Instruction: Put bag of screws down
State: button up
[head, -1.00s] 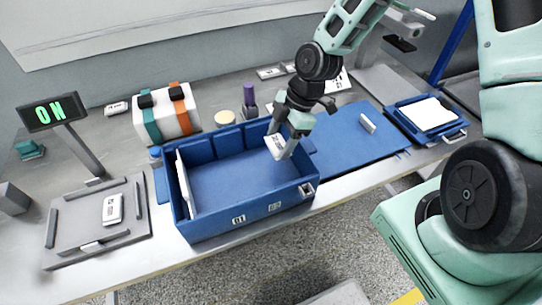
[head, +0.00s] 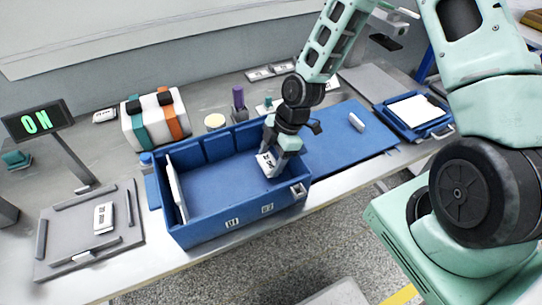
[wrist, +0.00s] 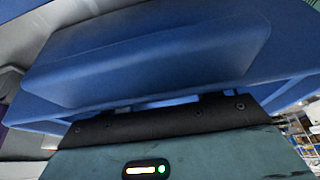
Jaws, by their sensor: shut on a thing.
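My gripper (head: 270,158) is shut on a white bag of screws (head: 266,164) with dark print. It holds the bag low inside the right end of the blue bin (head: 215,190). I cannot tell whether the bag touches the bin floor. In the wrist view a blue wall (wrist: 150,55) fills most of the picture, and the bag does not show there.
A white panel (head: 176,190) stands at the bin's left end. A grey fixture (head: 70,235) with a white device (head: 103,217) lies at left, below an ON display (head: 38,120). A blue mat (head: 340,140) and a blue tray (head: 415,112) lie at right.

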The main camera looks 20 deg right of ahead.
jog(key=shift+f, duration=0.35)
jog(key=o, duration=1)
jog(key=shift+r, duration=0.3)
jog(key=v, duration=1.2)
jog(key=s+a+r+m+h, duration=0.1)
jog(key=s+a+r+m, duration=0.2)
jog(key=s, duration=0.3)
jog(key=s+a+r+m+h, duration=0.1)
jog(key=s+a+r+m, duration=0.3)
jog(key=s, duration=0.3)
jog(key=s+a+r+m+h, duration=0.1)
jog(key=s+a+r+m, duration=0.2)
jog(key=s, duration=0.4)
jog(key=shift+a+r+h, duration=0.2)
jog(key=shift+a+r, duration=0.2)
jog(key=shift+r, duration=0.3)
jog(key=shift+a+r+h, duration=0.2)
jog(key=shift+a+r, duration=0.2)
jog(key=shift+r, duration=0.3)
